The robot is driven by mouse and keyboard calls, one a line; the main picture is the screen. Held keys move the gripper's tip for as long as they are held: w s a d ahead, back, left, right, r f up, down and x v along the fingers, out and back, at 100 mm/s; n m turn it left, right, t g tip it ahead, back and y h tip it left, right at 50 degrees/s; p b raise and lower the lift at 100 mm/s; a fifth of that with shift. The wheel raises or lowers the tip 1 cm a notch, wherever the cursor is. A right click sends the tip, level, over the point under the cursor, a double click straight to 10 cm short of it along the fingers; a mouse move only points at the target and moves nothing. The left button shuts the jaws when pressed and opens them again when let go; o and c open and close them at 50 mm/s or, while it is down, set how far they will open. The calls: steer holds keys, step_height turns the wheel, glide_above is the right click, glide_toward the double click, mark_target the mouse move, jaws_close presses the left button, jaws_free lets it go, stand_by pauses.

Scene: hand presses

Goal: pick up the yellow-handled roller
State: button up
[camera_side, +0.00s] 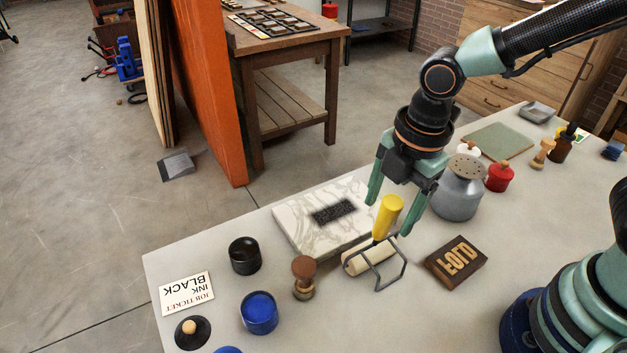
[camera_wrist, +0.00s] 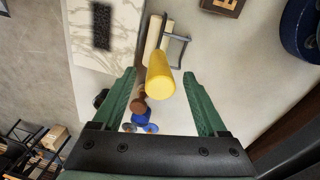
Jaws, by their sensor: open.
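The roller has a yellow handle (camera_side: 388,216), a grey wire frame (camera_side: 393,272) and a cream roller drum (camera_side: 369,256). It rests on the light worktop beside the marble slab, with its handle sticking upward. My gripper (camera_side: 389,203) is open above it, one finger on each side of the handle in the side view. In the wrist view, the yellow handle (camera_wrist: 160,76) points toward the camera and shows between the spread fingertips (camera_wrist: 160,76), a little beyond them. I cannot tell whether a finger touches it.
A marble slab (camera_side: 297,222) with a black ink patch lies left of the roller. A wooden type block (camera_side: 455,262) lies to its right, and a wooden-handled stamp (camera_side: 304,277) stands at its left front. A grey canister (camera_side: 459,190) stands close behind my gripper.

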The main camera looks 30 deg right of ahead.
steer(key=shift+f, duration=0.65)
jaws_close()
steer(key=shift+w+a, duration=0.1)
steer(key=shift+r, duration=0.15)
